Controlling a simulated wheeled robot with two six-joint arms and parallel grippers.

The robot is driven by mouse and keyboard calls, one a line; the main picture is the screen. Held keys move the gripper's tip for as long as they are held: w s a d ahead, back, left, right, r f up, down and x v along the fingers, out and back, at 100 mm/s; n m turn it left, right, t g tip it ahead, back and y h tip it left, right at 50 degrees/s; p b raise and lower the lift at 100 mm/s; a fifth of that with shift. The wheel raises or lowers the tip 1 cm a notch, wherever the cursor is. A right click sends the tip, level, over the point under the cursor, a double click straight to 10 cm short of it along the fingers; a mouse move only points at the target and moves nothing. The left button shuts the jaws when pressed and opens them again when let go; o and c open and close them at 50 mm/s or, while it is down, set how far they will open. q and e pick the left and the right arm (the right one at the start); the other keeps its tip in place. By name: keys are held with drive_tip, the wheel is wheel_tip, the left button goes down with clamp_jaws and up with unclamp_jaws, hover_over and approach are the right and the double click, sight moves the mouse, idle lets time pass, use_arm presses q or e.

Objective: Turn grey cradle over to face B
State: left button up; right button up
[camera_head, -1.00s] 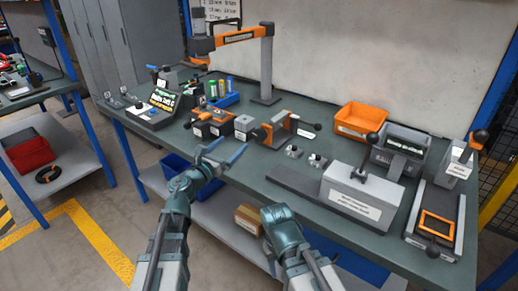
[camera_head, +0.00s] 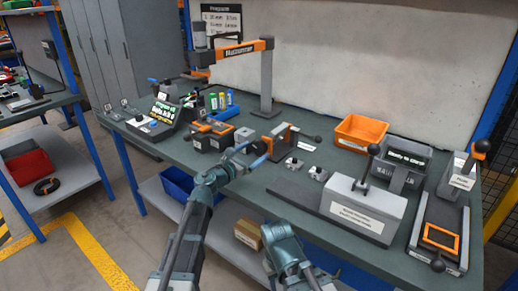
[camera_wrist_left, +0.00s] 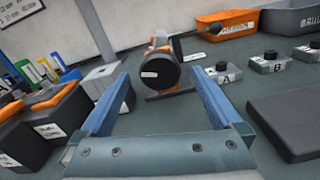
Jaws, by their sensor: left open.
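The cradle (camera_head: 281,140), a grey and orange fixture with a dark lever to its right, stands on the bench near its middle. In the left wrist view the cradle (camera_wrist_left: 160,70) shows a dark round end, an orange frame and a lever reaching right. My left gripper (camera_head: 250,155) is open in front of the cradle. In the wrist view its two blue fingers (camera_wrist_left: 158,76) stand either side of the dark round end, with nothing seen held. Contact cannot be told. My right arm is low in front of the bench; its fingers do not show.
Button boxes marked A (camera_wrist_left: 224,72) and B (camera_wrist_left: 267,62) sit right of the cradle. Orange-topped blocks (camera_head: 210,135) stand to its left.

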sight(258, 149)
use_arm(q)
drive_tip(key=shift+x, duration=1.75)
drive_tip(key=c, duration=1.4)
